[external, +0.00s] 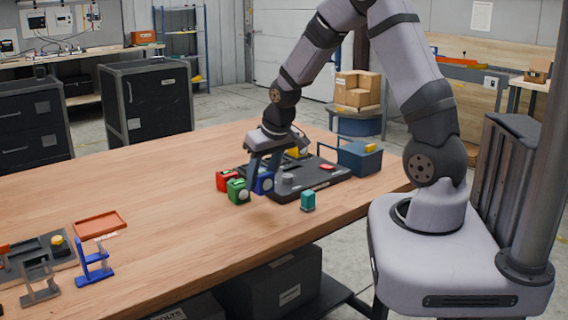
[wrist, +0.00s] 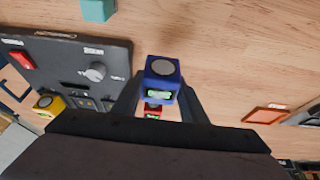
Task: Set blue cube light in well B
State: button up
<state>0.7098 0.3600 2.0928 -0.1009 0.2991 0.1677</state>
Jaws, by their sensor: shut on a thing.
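The blue cube light (external: 265,183) is between the fingers of my gripper (external: 262,176), which is shut on it. In the wrist view the blue cube (wrist: 162,71) shows a grey round disc on one face and a lit green panel on another, between the fingertips (wrist: 160,88). The dark board (external: 318,184) is to the right of the cube in the external view; in the wrist view the board (wrist: 98,57) is at left. Small dark recesses (wrist: 84,102) show on it; their letters are unreadable, so I cannot tell which is well B.
A red cube (external: 227,179) and a green cube (external: 238,191) stand close by on the table. A teal block (external: 308,201) stands in front, a blue bin (external: 361,159) behind right. The table's left middle is clear.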

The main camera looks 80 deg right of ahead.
aim_at(261, 171)
notch_tip(261, 171, up, 4)
jog(key=shift+r, duration=0.1)
jog(key=shift+w+d+r, duration=0.1)
jog(key=shift+w+d, duration=0.05)
jog(key=shift+d, duration=0.15)
jog(key=d+p, duration=0.7)
jog(key=d, duration=2)
jog(key=shift+s+f+p, duration=0.2)
jog(key=shift+s+p, duration=0.15)
jog(key=shift+s, duration=0.05)
jog(key=shift+f+b, duration=0.9)
jog(key=shift+f, duration=0.8)
jog(key=shift+f+b, duration=0.9)
jog(key=shift+f, duration=0.05)
jog(key=shift+f, duration=0.35)
